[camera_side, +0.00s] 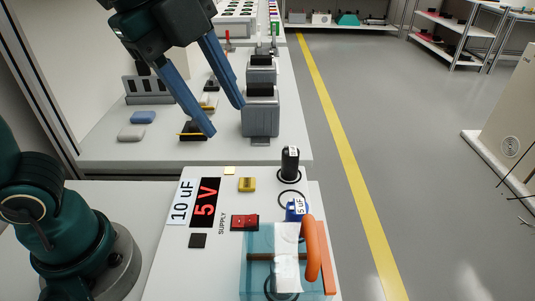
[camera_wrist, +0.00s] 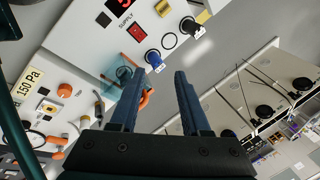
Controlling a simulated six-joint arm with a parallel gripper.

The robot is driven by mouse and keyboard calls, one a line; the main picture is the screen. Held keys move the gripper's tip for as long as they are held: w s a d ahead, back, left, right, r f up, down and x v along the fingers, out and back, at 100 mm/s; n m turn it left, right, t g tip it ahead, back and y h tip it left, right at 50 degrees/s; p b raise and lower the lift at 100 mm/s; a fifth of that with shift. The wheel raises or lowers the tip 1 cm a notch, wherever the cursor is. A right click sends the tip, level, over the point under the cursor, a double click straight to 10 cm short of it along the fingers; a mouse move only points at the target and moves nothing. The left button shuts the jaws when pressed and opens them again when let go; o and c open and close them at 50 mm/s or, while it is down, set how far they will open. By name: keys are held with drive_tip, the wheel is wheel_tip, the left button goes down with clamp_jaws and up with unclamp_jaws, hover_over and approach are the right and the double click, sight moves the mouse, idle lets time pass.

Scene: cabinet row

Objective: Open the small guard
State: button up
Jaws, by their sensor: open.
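The small guard (camera_side: 258,248) is a clear teal box with an orange handle (camera_side: 312,250) on its right side, at the bottom of the side view. A white strip lies across its top, and it looks closed. In the wrist view the guard (camera_wrist: 122,75) is partly behind my left finger, with its orange handle (camera_wrist: 146,97) showing between the fingers. My gripper (camera_side: 223,118) has two blue fingers, apart and empty. In the side view it hangs above the panel beyond the guard, away from the handle. The fingertips also show in the wrist view (camera_wrist: 157,73).
A red switch (camera_side: 245,222), a blue 5 uF part (camera_side: 297,208) and a black cylinder (camera_side: 290,163) stand close behind the guard. Grey blocks (camera_side: 261,115) stand near my fingers.

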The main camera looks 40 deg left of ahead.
drive_tip(key=d+m+g, duration=0.2)
drive_tip(key=d+m, duration=0.5)
drive_tip(key=d, duration=0.2)
drive_tip(key=m, duration=0.2)
hover_over(312, 235)
drive_tip(key=s, duration=0.1)
drive_tip(key=s+x, duration=0.1)
drive_tip(key=x, duration=0.2)
drive_tip(key=shift+w+a+f, duration=0.1)
drive_tip(key=shift+w+f, duration=0.1)
drive_tip(key=shift+f, duration=0.6)
drive_tip(key=shift+w+a+f, duration=0.1)
drive_tip(key=shift+w+f, duration=0.1)
drive_tip(key=shift+f, duration=0.6)
drive_tip(key=shift+w+a+f, duration=0.15)
drive_tip(key=shift+w+f, duration=0.05)
drive_tip(key=shift+f, duration=0.6)
clamp_jaws()
